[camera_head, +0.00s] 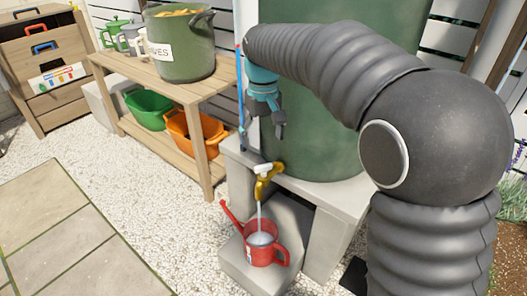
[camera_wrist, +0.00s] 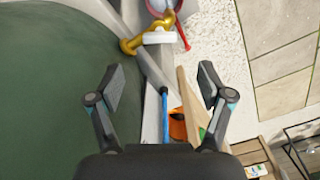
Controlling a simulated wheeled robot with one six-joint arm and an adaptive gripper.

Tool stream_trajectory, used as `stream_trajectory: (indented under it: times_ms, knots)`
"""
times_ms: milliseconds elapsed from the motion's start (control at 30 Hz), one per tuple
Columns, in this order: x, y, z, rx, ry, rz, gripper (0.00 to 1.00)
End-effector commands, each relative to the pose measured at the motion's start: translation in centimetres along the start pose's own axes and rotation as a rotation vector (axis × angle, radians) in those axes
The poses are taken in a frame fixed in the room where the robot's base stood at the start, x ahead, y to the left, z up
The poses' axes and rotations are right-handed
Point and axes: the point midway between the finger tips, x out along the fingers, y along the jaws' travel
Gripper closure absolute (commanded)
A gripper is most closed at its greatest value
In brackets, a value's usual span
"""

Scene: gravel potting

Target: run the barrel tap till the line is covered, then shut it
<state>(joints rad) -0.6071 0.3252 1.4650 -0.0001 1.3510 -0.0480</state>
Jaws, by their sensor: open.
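The green barrel (camera_head: 325,120) stands on a pale block stand, with a brass tap (camera_head: 267,186) low on its front. The tap has a white handle (camera_head: 262,169), and a stream of water runs from its spout. The red watering can (camera_head: 264,255) stands below on a lower block, and the stream falls into its open top. Pale water shows inside; I cannot make out a line. My gripper (camera_head: 266,118) is open and empty, above the tap and beside the barrel. In the wrist view the tap (camera_wrist: 133,46) and its handle (camera_wrist: 159,37) lie beyond the open fingers (camera_wrist: 163,76).
A blue upright rod (camera_head: 240,105) stands just left of my gripper. A wooden bench (camera_head: 193,95) at left holds a large green pot (camera_head: 180,60), with green (camera_head: 150,105) and orange (camera_head: 195,132) tubs below.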

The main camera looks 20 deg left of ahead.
Motion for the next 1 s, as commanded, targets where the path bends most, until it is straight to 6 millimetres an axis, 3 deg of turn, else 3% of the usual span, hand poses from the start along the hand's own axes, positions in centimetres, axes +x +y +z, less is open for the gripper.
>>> stream_trajectory:
  times_ms: [233,700,867,1000]
  knots:
    - [-2.6,0.0,0.0,0.0,-0.001,0.0,0.21]
    - [-3.2,0.3,0.4,0.007,0.003,0.0,0.21]
    - [-4.5,2.7,3.0,0.059,0.042,0.003,0.21]
    - [-5.9,6.0,7.7,0.141,0.104,0.012,0.21]
